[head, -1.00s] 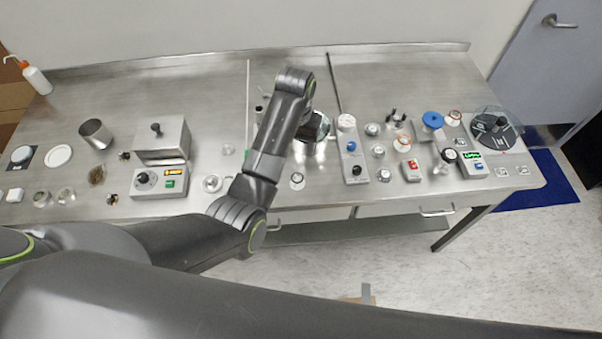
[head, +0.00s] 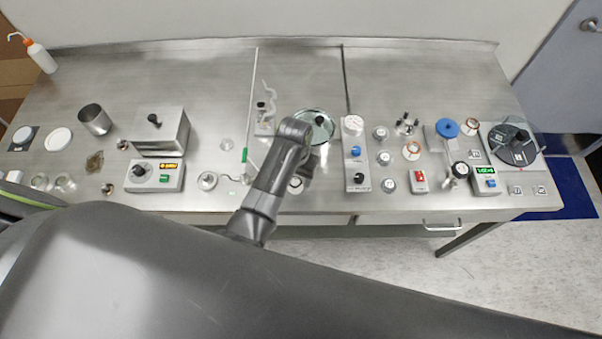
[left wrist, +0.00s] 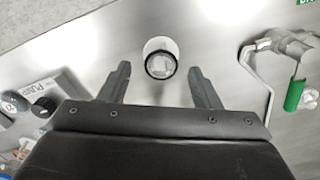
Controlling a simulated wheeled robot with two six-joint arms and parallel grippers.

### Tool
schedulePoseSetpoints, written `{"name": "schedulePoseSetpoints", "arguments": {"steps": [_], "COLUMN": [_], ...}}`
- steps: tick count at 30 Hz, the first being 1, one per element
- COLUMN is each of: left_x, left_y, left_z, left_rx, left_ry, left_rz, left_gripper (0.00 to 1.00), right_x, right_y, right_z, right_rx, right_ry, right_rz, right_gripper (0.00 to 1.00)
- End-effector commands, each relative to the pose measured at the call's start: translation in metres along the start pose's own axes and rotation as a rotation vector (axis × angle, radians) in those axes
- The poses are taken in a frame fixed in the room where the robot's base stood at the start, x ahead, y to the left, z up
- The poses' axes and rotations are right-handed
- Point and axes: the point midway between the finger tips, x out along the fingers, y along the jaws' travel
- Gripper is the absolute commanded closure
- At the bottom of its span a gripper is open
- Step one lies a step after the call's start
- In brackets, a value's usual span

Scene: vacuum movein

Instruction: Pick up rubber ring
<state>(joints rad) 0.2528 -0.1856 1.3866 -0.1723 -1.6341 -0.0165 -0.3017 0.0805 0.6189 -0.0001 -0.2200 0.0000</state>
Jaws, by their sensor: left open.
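The rubber ring (left wrist: 160,64) appears to be the black band in the left wrist view, lying around a clear centre on a white round piece on the metal bench. In the head view a small ring-like piece (head: 296,184) shows near the bench's front edge, partly hidden by my left arm. My left gripper (left wrist: 160,70) is open and empty. Its two fingers point towards the ring, one on each side in the picture. I cannot tell the height gap. In the head view the left gripper (head: 309,164) is mostly hidden behind its wrist. My right gripper is not in view.
A glass-covered round plate (head: 316,124) and a clamp stand (head: 265,108) are behind the gripper. A pump control box (head: 355,155) stands close on the right. A small round metal piece (head: 207,180) is on the left. The bench's front edge is close by.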

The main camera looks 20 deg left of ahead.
Motion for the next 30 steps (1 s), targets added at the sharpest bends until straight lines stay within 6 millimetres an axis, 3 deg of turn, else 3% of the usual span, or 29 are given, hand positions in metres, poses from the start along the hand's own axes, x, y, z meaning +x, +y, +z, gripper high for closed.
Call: {"name": "schedulePoseSetpoints", "arguments": {"steps": [6, 16, 30], "left_x": [0.002, 0.004, 0.006], "left_y": [-0.001, -0.001, -0.001], "left_z": [0.002, 0.001, 0.001], "left_rx": [0.000, 0.000, 0.000], "left_ry": [0.000, 0.000, 0.000], "left_rz": [-0.001, -0.001, 0.000], "left_gripper": [0.43, 0.43, 0.43], "right_x": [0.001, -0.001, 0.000], "right_y": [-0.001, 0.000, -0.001], "right_z": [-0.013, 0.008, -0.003], "right_rx": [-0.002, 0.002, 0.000], "right_ry": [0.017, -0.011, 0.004], "right_rz": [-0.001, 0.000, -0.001], "right_gripper": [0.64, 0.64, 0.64]}}
